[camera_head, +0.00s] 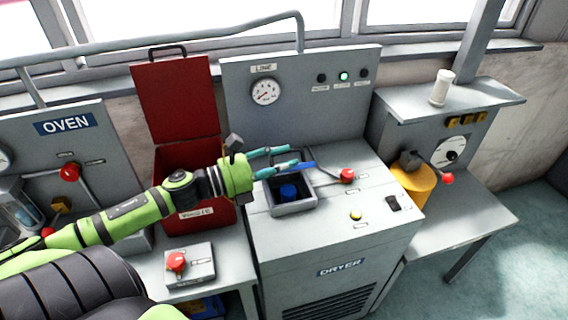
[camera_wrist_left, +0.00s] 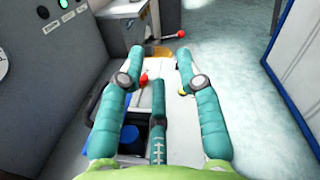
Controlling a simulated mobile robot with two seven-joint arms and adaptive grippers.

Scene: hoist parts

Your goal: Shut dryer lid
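The grey dryer (camera_head: 345,232) stands in the middle of the head view, with a square well (camera_head: 292,208) in its top. A blue round thing (camera_head: 288,191) sits inside; the wrist view shows the well partly behind my fingers. A dark-edged lid (camera_head: 293,155) appears raised at the back of the well, partly hidden by my gripper. My left gripper (camera_head: 291,157) reaches from the left over the well, close to the lid; I cannot tell if they touch. Its teal fingers are spread with nothing between them (camera_wrist_left: 168,78). My right gripper is not in view.
A red-knobbed lever (camera_head: 347,175) stands right of the well, with a yellow button (camera_head: 356,215) and black switch (camera_head: 393,203). A gauge panel (camera_head: 300,95) rises behind the dryer.

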